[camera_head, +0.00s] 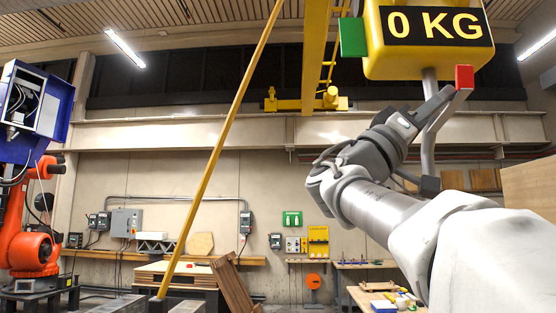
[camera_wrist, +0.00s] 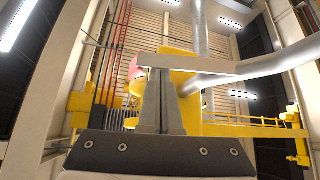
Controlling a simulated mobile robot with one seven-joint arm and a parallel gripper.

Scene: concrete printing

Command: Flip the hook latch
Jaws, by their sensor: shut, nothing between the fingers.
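A yellow hook block (camera_head: 425,45) marked "0 KG" hangs at the upper right of the head view. A grey hook (camera_head: 428,150) hangs below it. A grey latch bar with a red end (camera_head: 464,77) slants up and right from the hook; the red end also shows in the wrist view (camera_wrist: 135,67). The bar (camera_wrist: 195,66) crosses the wrist view at the fingertips. My gripper (camera_head: 440,98) is shut and empty, with its fingertips (camera_wrist: 158,75) close against the bar near the red end. I cannot tell whether they touch. The fingers hide part of the bar.
A green plate (camera_head: 353,37) sticks out from the block's left side. A yellow crane beam (camera_head: 315,55) rises behind it. An orange robot arm (camera_head: 30,235) stands far left, and a slanted yellow pole (camera_head: 215,155) stands nearer the middle. Space left of my gripper looks open.

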